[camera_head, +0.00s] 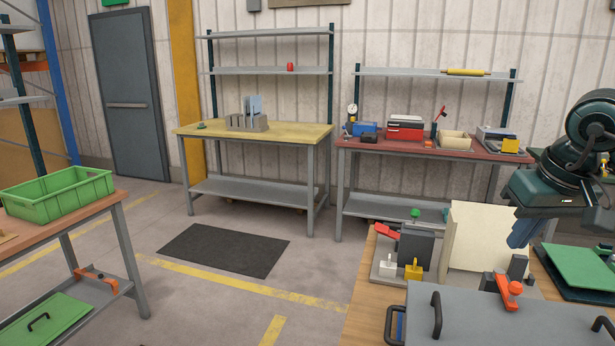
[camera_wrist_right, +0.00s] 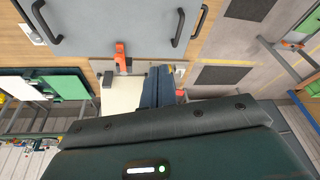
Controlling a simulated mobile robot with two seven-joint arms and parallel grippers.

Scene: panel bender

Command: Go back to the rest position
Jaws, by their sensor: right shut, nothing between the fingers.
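My right gripper (camera_head: 522,234) is at the right of the head view, above the wooden bench, with its blue fingers pointing down. In the right wrist view its fingers (camera_wrist_right: 158,88) are together with nothing between them. It is near a cream upright panel (camera_head: 478,238) that stands on a fixture. In the wrist view the fingers overlap part of that cream panel (camera_wrist_right: 122,95), and I cannot tell whether they touch it. My left gripper is not in view.
The near bench holds a grey plate with black handles (camera_head: 480,318), an orange clamp (camera_head: 509,290), a grey block fixture (camera_head: 415,245) and a green panel (camera_head: 583,268). A green crate (camera_head: 60,197) stands on the left table. Open floor with a dark mat (camera_head: 222,250) lies between.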

